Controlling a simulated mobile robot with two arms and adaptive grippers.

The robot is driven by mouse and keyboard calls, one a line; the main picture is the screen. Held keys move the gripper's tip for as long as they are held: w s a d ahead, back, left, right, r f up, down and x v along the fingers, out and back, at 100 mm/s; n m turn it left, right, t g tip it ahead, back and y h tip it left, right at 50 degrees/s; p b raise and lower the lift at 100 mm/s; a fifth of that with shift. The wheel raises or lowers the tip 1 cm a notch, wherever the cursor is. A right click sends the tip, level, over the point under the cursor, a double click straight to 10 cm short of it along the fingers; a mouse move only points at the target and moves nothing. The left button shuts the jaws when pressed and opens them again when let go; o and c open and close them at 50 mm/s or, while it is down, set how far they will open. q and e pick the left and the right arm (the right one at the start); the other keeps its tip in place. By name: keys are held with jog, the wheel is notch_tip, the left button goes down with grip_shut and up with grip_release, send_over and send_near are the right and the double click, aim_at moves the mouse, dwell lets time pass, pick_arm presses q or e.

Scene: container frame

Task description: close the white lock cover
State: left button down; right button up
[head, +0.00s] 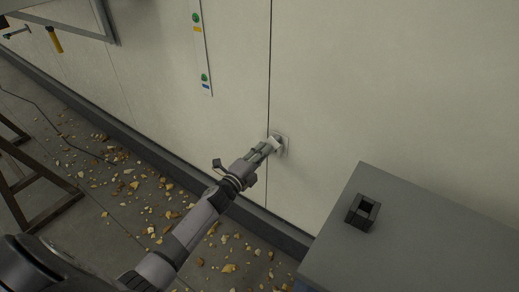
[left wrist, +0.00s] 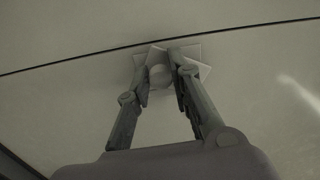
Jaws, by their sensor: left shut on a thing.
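The white lock cover (head: 276,143) is on the wall panel, just right of the vertical seam. It also shows in the left wrist view (left wrist: 157,57), turned at an angle over a paler square plate (left wrist: 194,49). My left gripper (head: 270,147) reaches the cover from the lower left. In the left wrist view its two fingers (left wrist: 162,75) are shut on the cover, one on each side. The fingers hide part of the cover and the plate. I cannot tell whether the lock beneath is fully covered. My right gripper is not in view.
A grey cabinet (head: 420,235) stands at the lower right with a black square holder (head: 362,212) on top. Rubble (head: 130,187) lies on the floor along the wall. A dark wooden stand (head: 35,190) is at the left. A marked strip (head: 202,50) hangs on the wall.

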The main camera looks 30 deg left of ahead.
pick_arm(q)
jog(key=n, duration=0.1)
jog(key=d+n+p, duration=0.1)
jog(key=n, duration=0.2)
jog(key=shift+s+d+f+n, duration=0.15)
jog(key=shift+d+f+n, duration=0.15)
jog(key=shift+d+n, duration=0.1)
jog(key=shift+d+f+n+p, duration=0.1)
jog(key=shift+d+n+p, duration=0.15)
jog(key=shift+n+p, duration=0.4)
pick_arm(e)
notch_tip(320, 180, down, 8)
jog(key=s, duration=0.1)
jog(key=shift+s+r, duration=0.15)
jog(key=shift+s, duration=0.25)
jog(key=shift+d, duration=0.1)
pick_arm(q)
jog(key=c, duration=1.4)
grip_release()
jog(key=shift+s, duration=0.15)
jog(key=s, duration=0.4)
jog(key=s+a, duration=0.1)
jog(key=s, duration=0.6)
jog(key=shift+s+a, duration=0.35)
